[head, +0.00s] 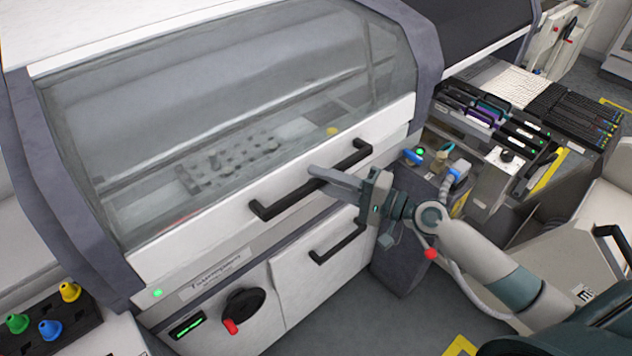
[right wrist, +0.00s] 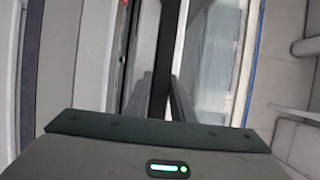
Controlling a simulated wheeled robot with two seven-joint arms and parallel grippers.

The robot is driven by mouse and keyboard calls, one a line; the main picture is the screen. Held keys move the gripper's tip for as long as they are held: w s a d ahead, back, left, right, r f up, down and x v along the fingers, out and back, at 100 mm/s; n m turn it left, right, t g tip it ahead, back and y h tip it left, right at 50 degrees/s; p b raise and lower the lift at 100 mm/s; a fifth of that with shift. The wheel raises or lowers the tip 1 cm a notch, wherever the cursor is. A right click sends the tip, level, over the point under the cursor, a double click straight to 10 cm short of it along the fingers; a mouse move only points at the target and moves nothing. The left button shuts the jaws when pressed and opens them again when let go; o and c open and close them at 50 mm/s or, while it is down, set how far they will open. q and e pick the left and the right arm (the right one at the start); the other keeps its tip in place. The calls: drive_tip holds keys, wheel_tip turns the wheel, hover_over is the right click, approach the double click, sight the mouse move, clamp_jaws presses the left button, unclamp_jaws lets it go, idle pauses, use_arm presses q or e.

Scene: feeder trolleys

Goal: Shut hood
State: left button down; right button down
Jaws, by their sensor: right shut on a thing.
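The hood (head: 250,110) is a large clear window with a white lower frame on the machine at the left and middle of the head view. Its lower frame sits low, just above the grey strip of the front panel; I cannot tell whether it is fully seated. A black bar handle (head: 287,201) runs along that frame. My right gripper (head: 322,177) is shut on this handle, reaching in from the right. In the right wrist view the dark handle (right wrist: 165,60) passes between the fingers (right wrist: 162,98). My left gripper is not in view.
A second black handle (head: 338,245) is on the white panel below. A black knob with a red tip (head: 243,304) is lower left. A feeder trolley (head: 500,135) with several cartridges stands at the right. Coloured cones sit on a black block (head: 45,330). Grey floor is clear at the bottom middle.

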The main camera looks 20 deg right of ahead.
drive_tip(key=shift+s+d+r, duration=0.15)
drive_tip(key=shift+s+r, duration=0.05)
drive_tip(key=shift+r, duration=0.6)
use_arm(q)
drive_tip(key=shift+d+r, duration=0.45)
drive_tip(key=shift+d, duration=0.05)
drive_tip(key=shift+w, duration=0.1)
use_arm(e)
drive_tip(key=c, duration=1.6)
unclamp_jaws()
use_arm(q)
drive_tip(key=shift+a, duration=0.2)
use_arm(e)
drive_tip(key=shift+o, duration=0.2)
drive_tip(key=shift+w+f, duration=0.1)
drive_tip(key=shift+f, duration=0.05)
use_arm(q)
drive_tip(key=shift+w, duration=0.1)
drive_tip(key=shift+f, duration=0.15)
use_arm(e)
drive_tip(key=shift+s+f, duration=0.1)
drive_tip(key=shift+s, duration=0.1)
